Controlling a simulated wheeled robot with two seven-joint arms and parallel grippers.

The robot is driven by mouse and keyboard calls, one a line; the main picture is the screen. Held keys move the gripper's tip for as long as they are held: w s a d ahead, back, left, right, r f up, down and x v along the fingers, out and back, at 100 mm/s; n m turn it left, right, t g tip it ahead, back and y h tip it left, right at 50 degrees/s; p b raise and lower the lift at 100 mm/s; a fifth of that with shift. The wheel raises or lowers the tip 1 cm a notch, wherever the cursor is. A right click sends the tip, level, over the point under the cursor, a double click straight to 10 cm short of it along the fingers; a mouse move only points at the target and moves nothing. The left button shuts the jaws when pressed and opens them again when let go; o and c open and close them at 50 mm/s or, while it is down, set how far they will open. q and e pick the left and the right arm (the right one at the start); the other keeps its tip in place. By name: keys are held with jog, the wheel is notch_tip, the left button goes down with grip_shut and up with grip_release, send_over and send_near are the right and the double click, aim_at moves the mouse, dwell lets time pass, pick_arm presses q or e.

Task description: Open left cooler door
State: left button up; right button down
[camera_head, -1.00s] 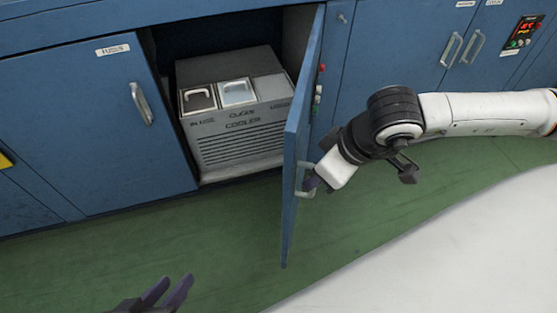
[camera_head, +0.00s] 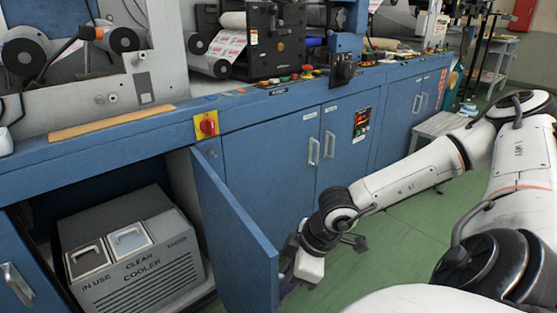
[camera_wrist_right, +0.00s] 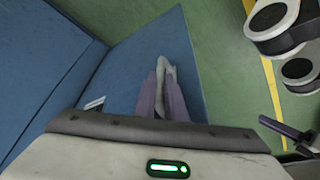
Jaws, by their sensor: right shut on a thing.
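The blue cooler door (camera_head: 235,235) stands swung out from the cabinet, with the compartment open. Inside is the grey cooler box (camera_head: 150,275), marked "CLEAR COOLER" and "IN USE", with two lidded slots on top. My right gripper (camera_head: 287,287) is at the door's outer edge, on its handle side. In the right wrist view its two purple fingers (camera_wrist_right: 161,95) are shut on the pale door handle (camera_wrist_right: 170,72), against the blue door panel (camera_wrist_right: 130,55). In the head view the handle is mostly hidden by the gripper. My left gripper is not in view.
A red-and-yellow switch (camera_head: 207,125) sits above the open door. More closed doors (camera_head: 270,160) line the cabinet rightward. Green floor (camera_head: 400,250) is clear before them.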

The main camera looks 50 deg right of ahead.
jog(key=shift+w+d+r, duration=0.1)
jog(key=shift+w+r, duration=0.05)
jog(key=shift+w, duration=0.2)
jog(key=c, duration=1.8)
grip_release()
jog(key=shift+w, duration=0.1)
jog(key=shift+s, duration=0.2)
jog(key=p+v, duration=0.7)
jog(key=p, duration=0.1)
jog(key=shift+s+r+p, duration=0.15)
jog(key=shift+r+p, duration=0.15)
jog(key=shift+p, duration=0.1)
